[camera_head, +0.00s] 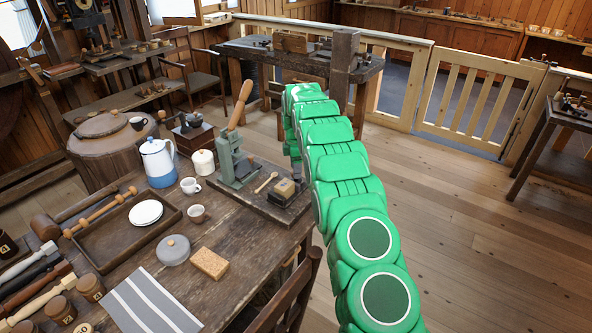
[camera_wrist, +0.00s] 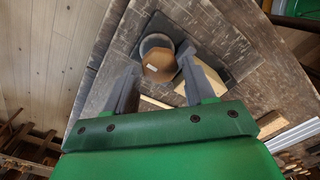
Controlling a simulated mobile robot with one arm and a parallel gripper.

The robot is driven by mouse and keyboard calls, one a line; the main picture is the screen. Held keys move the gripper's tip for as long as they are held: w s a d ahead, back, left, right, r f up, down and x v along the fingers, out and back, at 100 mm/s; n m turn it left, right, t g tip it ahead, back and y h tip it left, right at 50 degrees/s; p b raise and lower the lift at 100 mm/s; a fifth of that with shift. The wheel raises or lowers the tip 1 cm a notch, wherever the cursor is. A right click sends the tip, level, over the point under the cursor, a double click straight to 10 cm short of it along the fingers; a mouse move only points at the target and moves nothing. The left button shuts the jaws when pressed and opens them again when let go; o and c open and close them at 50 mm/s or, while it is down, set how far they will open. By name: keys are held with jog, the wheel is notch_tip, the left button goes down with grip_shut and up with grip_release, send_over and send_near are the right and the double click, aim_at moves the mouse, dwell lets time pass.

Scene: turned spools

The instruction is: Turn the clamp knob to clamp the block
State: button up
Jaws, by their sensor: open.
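The clamp knob (camera_wrist: 160,66) is a brown hexagonal wooden piece with a small pale mark, seen from above in the wrist view. A grey round part (camera_wrist: 155,42) shows behind it. The pale wooden block (camera_wrist: 207,72) lies just right of the knob on a dark base. The block also shows in the head view (camera_head: 285,188), at the right end of a dark board on the table. My gripper (camera_wrist: 160,63) is open, with one grey finger on each side of the knob. Contact cannot be told. In the head view the knob is not clear and my arm hides most of the gripper.
A green lever device (camera_head: 229,160) with a wooden handle and a wooden spoon (camera_head: 266,182) share the board.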

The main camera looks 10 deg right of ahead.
jog(key=shift+f, duration=0.65)
jog(key=shift+c, duration=0.2)
jog(key=c, duration=0.7)
